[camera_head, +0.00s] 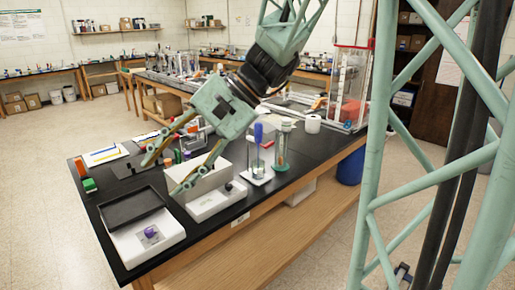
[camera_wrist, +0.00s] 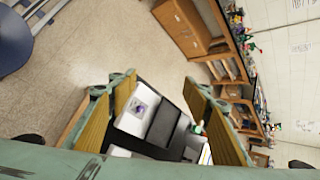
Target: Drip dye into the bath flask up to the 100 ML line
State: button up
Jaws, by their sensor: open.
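My gripper (camera_head: 163,175) is open and empty, held above the front part of the black bench. Its two fingers also frame the wrist view (camera_wrist: 160,103). A blue-topped upright piece (camera_head: 258,133) stands on a small white base, right of my gripper. Beside it is a glass cylinder with a green top and base (camera_head: 282,146), with something orange-brown inside. A small purple object (camera_head: 150,232) sits on a white balance-like device (camera_head: 130,250) at the front left; it also shows between the fingers in the wrist view (camera_wrist: 140,107). I cannot tell which vessel is the bath flask, nor read any line.
A white device with a dark knob (camera_head: 222,197) stands under my gripper. A black tray-like panel (camera_head: 133,206) lies behind the purple object. A green block (camera_head: 89,185) is at the left edge. A clear red-edged case (camera_head: 349,90) stands at the bench's far right end.

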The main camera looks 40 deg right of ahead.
jog(key=w+d+f+m+t+y, duration=0.25)
jog(key=w+d+m, duration=0.35)
jog(key=w+d, duration=0.35)
jog(key=m+t+h+b, duration=0.2)
jog(key=m+t+h, duration=0.9)
jog(key=m, duration=0.5)
send_near(270, 145)
jog(key=s+d+y, duration=0.1)
jog(key=s+y, duration=0.1)
jog(key=s, duration=0.3)
jog(key=shift+w+d+f+t+h, duration=0.1)
jog(key=shift+w+f+t+h, duration=0.15)
jog(key=shift+f+t, duration=0.1)
jog(key=shift+w, duration=0.15)
jog(key=shift+w+a, duration=0.2)
jog(key=shift+w, duration=2.05)
jog(key=shift+w+a, duration=0.2)
jog(key=shift+w, duration=2.05)
jog(key=shift+w+a, duration=0.2)
jog(key=shift+w, duration=2.05)
jog(key=shift+c, duration=0.5)
jog(key=shift+b, duration=0.3)
jog(key=c, duration=0.8)
